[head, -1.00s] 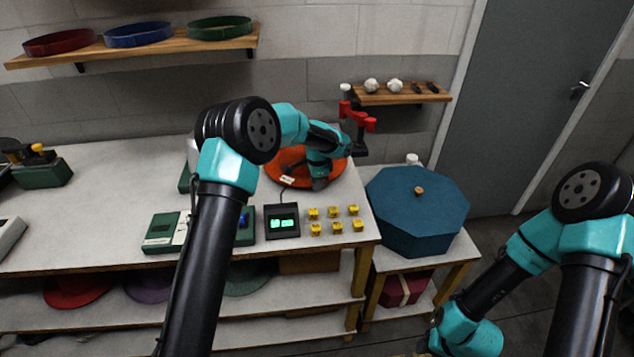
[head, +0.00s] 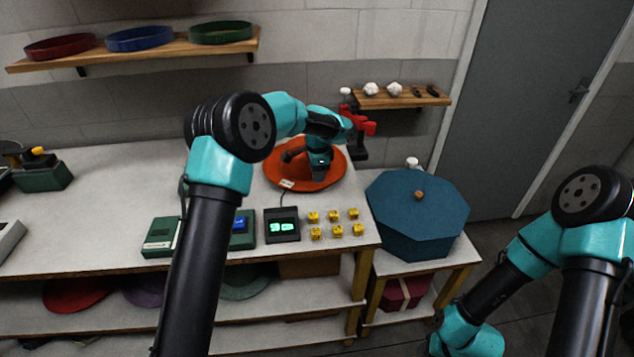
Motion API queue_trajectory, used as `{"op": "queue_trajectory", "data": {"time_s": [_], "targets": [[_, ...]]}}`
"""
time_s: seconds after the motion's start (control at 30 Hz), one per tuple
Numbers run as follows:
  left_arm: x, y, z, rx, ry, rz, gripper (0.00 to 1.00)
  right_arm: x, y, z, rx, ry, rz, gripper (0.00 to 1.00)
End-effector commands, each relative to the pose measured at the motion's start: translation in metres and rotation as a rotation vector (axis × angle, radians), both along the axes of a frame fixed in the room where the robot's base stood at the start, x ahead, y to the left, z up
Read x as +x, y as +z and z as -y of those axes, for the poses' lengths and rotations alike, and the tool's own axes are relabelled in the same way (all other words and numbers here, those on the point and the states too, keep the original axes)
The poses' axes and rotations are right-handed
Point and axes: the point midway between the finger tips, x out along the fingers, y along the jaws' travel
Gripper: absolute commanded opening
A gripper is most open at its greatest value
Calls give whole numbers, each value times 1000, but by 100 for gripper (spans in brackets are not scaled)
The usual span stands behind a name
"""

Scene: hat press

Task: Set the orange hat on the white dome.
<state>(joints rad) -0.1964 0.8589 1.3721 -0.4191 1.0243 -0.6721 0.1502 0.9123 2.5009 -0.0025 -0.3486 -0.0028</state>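The orange hat (head: 335,178) lies on the back right of the worktable, with a small pale tag at its left front edge. My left gripper (head: 319,174) points down over the middle of the hat in the head view. Its fingertips are too small and hidden to show whether they are open or shut, or whether they touch the hat. The white dome is not visible; my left arm covers that stretch of table. My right arm hangs at the lower right, away from the table, and its fingers do not show.
A display box (head: 282,224) and several yellow blocks (head: 335,223) sit in front of the hat. A red clamp-like tool (head: 361,125) stands behind it. A blue octagonal box (head: 417,215) is to the right. A wall shelf (head: 400,98) hangs above. The left tabletop has free room.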

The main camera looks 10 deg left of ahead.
Motion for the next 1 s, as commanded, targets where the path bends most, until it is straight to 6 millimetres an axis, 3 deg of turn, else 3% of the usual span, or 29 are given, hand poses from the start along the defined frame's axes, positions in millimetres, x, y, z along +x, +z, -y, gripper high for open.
{"op": "queue_trajectory", "data": {"time_s": [0.5,0.7,1.0], "targets": [[1,97,1,0,1,2,40,0,0,0,0,0,0,43],[0,113,1,0,0,1,40,0,0,0,0,0,0,43],[0,114,1,0,0,0,40,0,0,0,0,0,0,43]]}}
